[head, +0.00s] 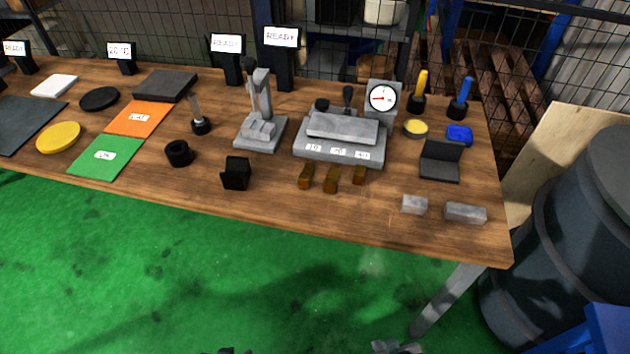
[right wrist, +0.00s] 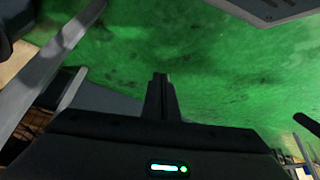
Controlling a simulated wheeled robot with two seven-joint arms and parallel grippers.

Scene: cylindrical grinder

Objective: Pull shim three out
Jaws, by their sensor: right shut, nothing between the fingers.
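Three brown-gold shim tabs stick out toward the table's front edge from below a grey steel fixture (head: 340,150). They are a left tab (head: 306,177), a middle tab (head: 331,180) and a right tab (head: 359,175). Small white labels on the fixture's front are too small to read surely, so I cannot tell by label which tab is shim three. My right gripper (right wrist: 160,82) is shut and empty in the right wrist view, over green floor. It is apart from the tabs; only a bit of grey shows at the head view's bottom edge. My left gripper is not recognisable.
The wooden table (head: 400,235) has two grey blocks (head: 414,205) (head: 465,213) at its front right. A black block (head: 236,173) stands left of the tabs. A dial gauge (head: 382,98) stands behind the fixture. A dark barrel (head: 585,230) stands right of the table.

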